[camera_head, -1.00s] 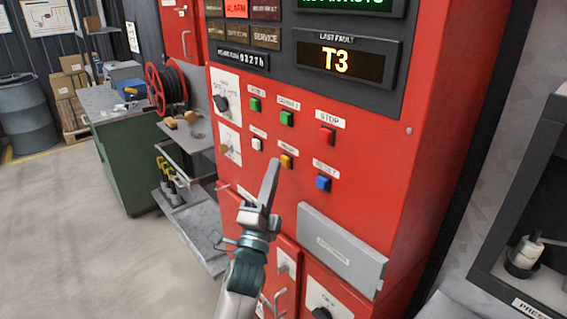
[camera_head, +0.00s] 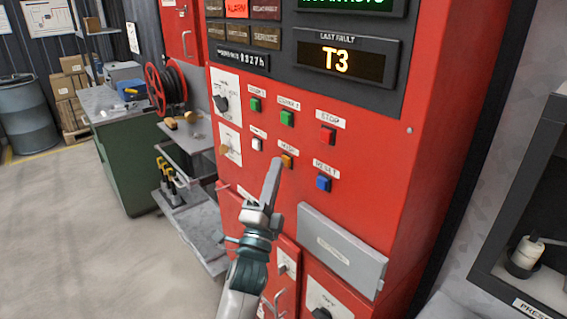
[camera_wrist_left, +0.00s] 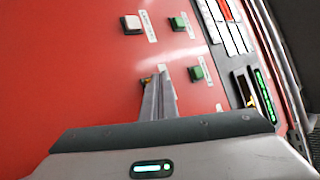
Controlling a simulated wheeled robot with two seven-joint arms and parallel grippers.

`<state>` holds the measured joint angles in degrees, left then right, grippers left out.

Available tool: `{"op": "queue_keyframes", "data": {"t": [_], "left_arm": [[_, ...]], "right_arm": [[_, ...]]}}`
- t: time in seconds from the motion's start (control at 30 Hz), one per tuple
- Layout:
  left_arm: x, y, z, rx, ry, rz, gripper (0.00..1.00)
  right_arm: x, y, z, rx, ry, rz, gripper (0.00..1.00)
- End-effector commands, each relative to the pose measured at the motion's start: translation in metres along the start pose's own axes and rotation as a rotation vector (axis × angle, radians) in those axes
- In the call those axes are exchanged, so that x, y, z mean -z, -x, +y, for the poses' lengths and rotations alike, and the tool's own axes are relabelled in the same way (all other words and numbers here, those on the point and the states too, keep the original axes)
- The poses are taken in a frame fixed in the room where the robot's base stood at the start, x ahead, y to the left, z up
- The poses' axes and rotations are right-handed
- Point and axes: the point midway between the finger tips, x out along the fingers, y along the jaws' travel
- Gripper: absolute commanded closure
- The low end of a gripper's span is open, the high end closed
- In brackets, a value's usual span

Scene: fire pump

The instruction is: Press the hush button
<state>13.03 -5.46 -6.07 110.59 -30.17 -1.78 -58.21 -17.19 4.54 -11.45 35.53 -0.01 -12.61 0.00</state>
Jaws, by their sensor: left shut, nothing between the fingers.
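The hush button (camera_head: 286,161) is a small orange-yellow square under a white label on the front of the red pump panel (camera_head: 350,200). My left gripper (camera_head: 274,162) is shut and empty, its fingers pointing up at the panel. Its tip overlaps the button's left edge in the head view. In the left wrist view the shut fingers (camera_wrist_left: 156,84) end at a small orange patch, which looks like the button, mostly hidden by them. I cannot tell whether the tip touches it. My right gripper is not in view.
Nearby are a white button (camera_head: 257,144), two green buttons (camera_head: 287,118), a red stop button (camera_head: 327,135) and a blue reset button (camera_head: 323,183). A grey box (camera_head: 342,248) sticks out of the panel below. A hose reel (camera_head: 167,87) stands to the left.

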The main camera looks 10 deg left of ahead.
Motion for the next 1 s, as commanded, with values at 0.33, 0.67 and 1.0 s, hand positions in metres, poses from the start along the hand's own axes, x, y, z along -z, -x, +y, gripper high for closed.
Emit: {"op": "queue_keyframes", "data": {"t": [0.33, 0.67, 1.0], "left_arm": [[0.0022, -0.0024, 0.0020, 0.000, 0.001, 0.000, 1.00], [0.0025, -0.0028, 0.0021, 0.000, 0.001, 0.001, 1.00], [-0.0028, 0.0041, -0.0036, -0.001, 0.000, 0.000, 1.00]], "right_arm": [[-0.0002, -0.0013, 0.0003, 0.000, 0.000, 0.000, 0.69], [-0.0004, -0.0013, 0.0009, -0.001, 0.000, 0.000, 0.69], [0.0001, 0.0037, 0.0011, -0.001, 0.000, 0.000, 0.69]]}}
